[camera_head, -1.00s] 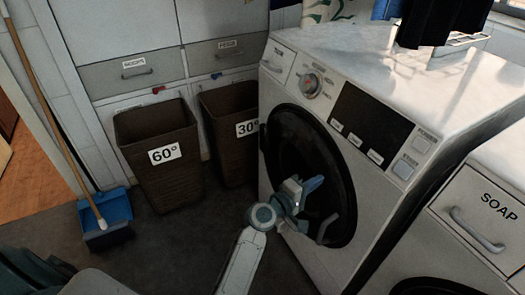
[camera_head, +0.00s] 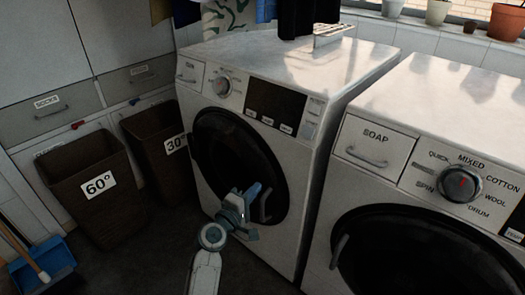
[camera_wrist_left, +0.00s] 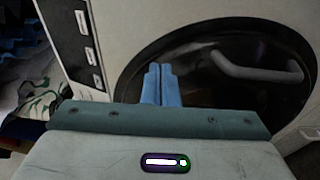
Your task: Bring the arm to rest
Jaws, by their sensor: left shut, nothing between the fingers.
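My left gripper (camera_head: 254,190) is in front of the round dark door of the left washing machine (camera_head: 239,160). Its blue fingers are together and empty in the left wrist view (camera_wrist_left: 160,85). The door's grey handle (camera_head: 266,205) is just right of the fingers in the head view. I cannot tell whether the gripper touches the door. The door looks closed. My right gripper is not in view.
A second washing machine (camera_head: 345,200) stands at the right, with a soap drawer (camera_head: 374,142). Brown bins marked 60° (camera_head: 97,205) and 30° (camera_head: 168,165) stand at the left. A blue dustpan (camera_head: 45,268) lies on the floor. Dark floor shows between bins and machines.

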